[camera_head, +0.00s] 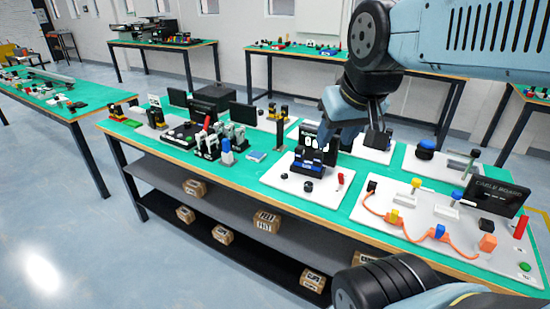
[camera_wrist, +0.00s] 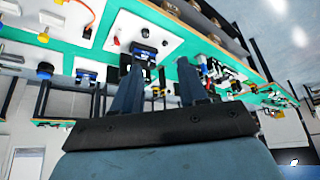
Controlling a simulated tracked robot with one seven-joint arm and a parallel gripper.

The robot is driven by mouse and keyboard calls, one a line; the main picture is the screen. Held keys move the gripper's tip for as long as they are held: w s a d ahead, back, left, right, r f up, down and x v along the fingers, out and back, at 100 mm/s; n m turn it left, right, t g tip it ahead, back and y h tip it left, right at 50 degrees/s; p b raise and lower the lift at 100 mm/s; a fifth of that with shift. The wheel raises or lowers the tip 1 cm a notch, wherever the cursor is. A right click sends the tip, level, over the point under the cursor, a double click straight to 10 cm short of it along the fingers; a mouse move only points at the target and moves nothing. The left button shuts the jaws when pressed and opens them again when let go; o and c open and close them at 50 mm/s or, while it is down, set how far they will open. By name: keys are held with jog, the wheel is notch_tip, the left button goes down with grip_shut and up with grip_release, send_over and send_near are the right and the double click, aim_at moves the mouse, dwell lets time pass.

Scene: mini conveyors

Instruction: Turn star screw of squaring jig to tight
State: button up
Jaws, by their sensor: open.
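My gripper (camera_head: 332,133) hangs over the middle of the long bench, with its fingers apart and nothing seen between them. Below it is a white board (camera_head: 270,178) bearing a blue and black fixture (camera_head: 308,161), two black knobs (camera_head: 308,186) and a red-topped part (camera_head: 340,180). No label names the squaring jig, and I cannot make out the star screw for sure. In the wrist view my gripper (camera_wrist: 160,68) points towards the same fixture (camera_wrist: 143,51), which lies beyond the left fingertip, partly hidden. Contact is not visible.
A board with an orange cable (camera_head: 410,221) and a dark screen (camera_head: 494,195) stand at the right. A blue domed button (camera_head: 426,147) is behind. Cardboard boxes (camera_head: 266,221) lie on the shelves below.

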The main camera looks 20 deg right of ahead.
jog(key=shift+w+a, duration=0.1)
jog(key=shift+w, duration=0.35)
jog(key=shift+o, duration=1.1)
jog(key=shift+w+r, duration=0.1)
jog(key=shift+w, duration=0.1)
jog(key=n+g, duration=0.6)
jog(key=n, duration=0.1)
send_over(284, 175)
notch_tip(284, 175, down, 18)
jog(key=f, duration=0.1)
notch_tip(284, 175, down, 13)
jog(key=shift+r, duration=0.15)
jog(key=shift+c, duration=0.5)
